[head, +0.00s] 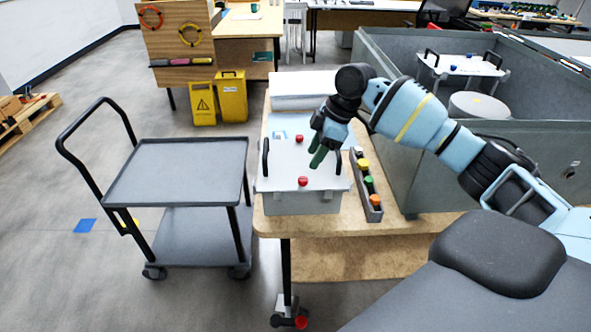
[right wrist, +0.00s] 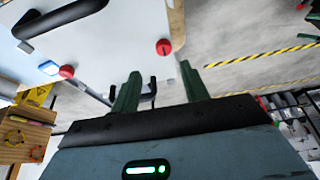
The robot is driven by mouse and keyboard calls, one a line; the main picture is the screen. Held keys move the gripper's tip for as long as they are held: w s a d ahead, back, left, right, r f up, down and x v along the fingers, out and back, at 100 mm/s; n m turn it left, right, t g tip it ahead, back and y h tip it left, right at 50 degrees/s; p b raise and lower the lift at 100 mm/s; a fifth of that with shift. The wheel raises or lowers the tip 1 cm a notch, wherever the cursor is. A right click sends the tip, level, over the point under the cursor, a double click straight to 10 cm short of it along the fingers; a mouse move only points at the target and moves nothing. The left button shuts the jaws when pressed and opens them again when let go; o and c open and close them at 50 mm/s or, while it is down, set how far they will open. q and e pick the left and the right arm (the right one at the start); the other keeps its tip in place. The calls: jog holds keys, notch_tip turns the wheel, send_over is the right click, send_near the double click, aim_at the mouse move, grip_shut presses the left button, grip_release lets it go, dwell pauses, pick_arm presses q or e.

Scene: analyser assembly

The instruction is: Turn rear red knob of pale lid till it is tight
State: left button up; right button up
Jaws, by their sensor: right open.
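The pale lid (head: 280,175) lies on a pale box at the left end of the wooden table. Its rear red knob (head: 299,138) stands near the lid's far edge, and its front red knob (head: 303,181) near the close edge. In the right wrist view the rear knob (right wrist: 66,71) is at the left and the front knob (right wrist: 164,47) at upper centre. My right gripper (head: 319,155) is open and empty, with green fingers, above the lid's right part. It is right of the rear knob and apart from it. In the right wrist view its fingers (right wrist: 158,88) have no knob between them. My left gripper is out of view.
Black handles rise at the lid's left (head: 265,158) and right sides. A narrow grey rack (head: 371,206) with coloured caps stands right of the box. A grey cart (head: 190,165) stands left of the table. A large grey bin (head: 400,170) stands at the right.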

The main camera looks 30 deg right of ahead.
aim_at(303, 179)
jog(key=shift+s+a+f, duration=0.25)
jog(key=shift+s+f, duration=0.1)
jog(key=shift+s, duration=0.15)
jog(key=x, duration=0.5)
jog(key=shift+w, duration=0.15)
jog(key=shift+w+a+f, duration=0.2)
jog(key=shift+f, duration=0.45)
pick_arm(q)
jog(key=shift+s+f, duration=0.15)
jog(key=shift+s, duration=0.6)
pick_arm(e)
jog(key=shift+c, duration=0.2)
grip_shut()
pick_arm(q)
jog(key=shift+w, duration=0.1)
